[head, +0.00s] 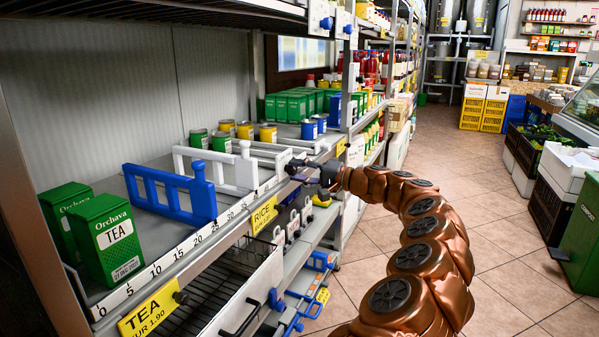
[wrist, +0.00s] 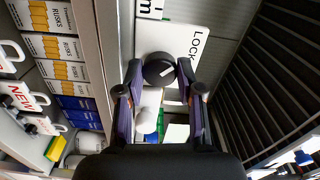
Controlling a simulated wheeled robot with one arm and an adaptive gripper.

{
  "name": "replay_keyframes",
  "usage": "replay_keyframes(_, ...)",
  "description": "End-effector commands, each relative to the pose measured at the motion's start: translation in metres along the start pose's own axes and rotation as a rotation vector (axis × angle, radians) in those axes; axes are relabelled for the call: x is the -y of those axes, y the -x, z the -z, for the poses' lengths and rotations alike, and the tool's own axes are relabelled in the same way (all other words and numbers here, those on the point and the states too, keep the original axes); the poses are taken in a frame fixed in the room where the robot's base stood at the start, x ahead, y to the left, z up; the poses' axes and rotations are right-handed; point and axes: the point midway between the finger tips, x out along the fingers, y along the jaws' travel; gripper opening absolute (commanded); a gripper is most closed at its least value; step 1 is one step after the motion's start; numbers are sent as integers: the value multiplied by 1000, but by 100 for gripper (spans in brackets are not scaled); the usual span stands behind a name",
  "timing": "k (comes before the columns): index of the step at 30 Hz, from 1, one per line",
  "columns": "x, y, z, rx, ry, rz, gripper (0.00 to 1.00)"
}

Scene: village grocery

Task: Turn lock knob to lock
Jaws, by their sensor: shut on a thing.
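The lock knob (wrist: 158,70) is a round black knob with a white line across its face. It sits on a white plate (wrist: 210,22) printed LOCK, whose lettering runs at a slant in the wrist view. The white line is slanted in the picture. My gripper (wrist: 160,67) has one fingertip on each side of the knob and is shut on it. In the head view, my gripper (head: 308,176) is at the front edge of the shelf, by the right end of the white divider. I cannot make out the knob in the head view, where my gripper covers that spot.
A shelf with a number strip (head: 190,243) holds green tea boxes (head: 110,238), a blue divider (head: 170,195), a white divider (head: 235,170) and several cans. A wire drawer (head: 225,290) lies below. The tiled aisle (head: 400,165) right of the shelves is open.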

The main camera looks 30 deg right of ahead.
Motion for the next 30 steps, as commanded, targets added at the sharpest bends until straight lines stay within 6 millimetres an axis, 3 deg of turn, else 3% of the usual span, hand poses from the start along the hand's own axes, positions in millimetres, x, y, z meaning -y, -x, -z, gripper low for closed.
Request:
replay_keyframes(1,0,0,0,1,1,-1,2)
replay_keyframes(2,0,0,0,1,0,-1,39)
replay_keyframes(9,0,0,0,1,0,0,62)
replay_keyframes(20,0,4,0,0,0,0,62)
replay_keyframes(25,0,24,0,0,-1,2,62)
replay_keyframes(30,0,58,1,-4,0,1,62)
